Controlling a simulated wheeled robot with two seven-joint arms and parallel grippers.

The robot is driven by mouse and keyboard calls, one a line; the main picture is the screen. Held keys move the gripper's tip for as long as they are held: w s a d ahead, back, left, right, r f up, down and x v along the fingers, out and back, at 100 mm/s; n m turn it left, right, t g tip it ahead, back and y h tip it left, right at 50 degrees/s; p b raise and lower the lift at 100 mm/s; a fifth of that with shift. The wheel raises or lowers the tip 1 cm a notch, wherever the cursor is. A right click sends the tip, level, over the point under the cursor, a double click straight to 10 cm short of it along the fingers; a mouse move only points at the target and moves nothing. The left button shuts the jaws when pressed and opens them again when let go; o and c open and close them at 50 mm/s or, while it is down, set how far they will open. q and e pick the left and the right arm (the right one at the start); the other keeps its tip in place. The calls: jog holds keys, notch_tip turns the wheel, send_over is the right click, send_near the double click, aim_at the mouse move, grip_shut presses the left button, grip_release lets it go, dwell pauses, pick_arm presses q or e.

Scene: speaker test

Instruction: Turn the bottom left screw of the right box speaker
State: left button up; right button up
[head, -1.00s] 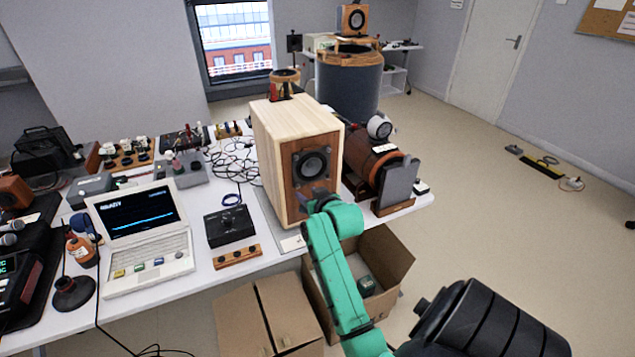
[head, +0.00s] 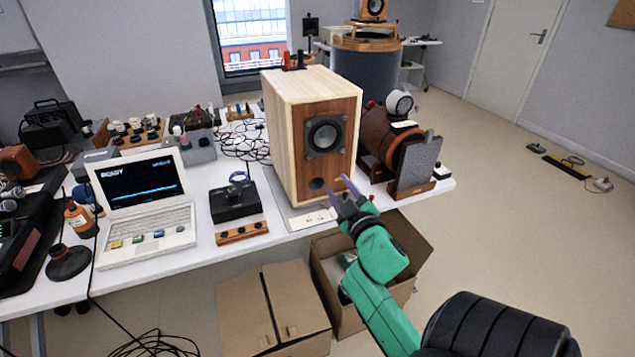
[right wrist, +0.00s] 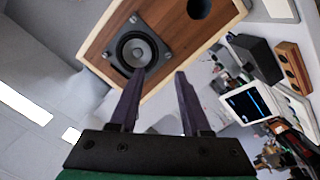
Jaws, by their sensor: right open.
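A box speaker (head: 290,140) of pale wood with a reddish-brown front stands upright near the table's front edge. Its round driver (head: 326,137) sits in a square grey frame, with a dark port below. My right gripper (head: 341,190) is open and empty, in front of the speaker's lower right part. In the right wrist view the fingers of the gripper (right wrist: 158,75) point at the tilted speaker front (right wrist: 170,30); the left finger overlaps the driver's lower edge. Contact cannot be told. My left gripper is not in view.
A brown cylindrical device (head: 385,137) stands close right of the speaker. A black box (head: 234,204), a wooden strip (head: 242,234) and a white laptop (head: 147,205) lie left. Cardboard boxes (head: 245,310) stand below the table edge.

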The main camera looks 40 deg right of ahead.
jog(key=a+f+n+y, duration=0.1)
jog(key=f+n, duration=0.1)
jog(key=p, duration=0.2)
send_near(310, 158)
jog(key=shift+t, duration=0.4)
jog(key=x, duration=0.8)
jog(key=shift+d+f, duration=0.1)
jog(key=shift+f, duration=0.3)
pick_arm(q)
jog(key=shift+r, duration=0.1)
pick_arm(e)
grip_shut()
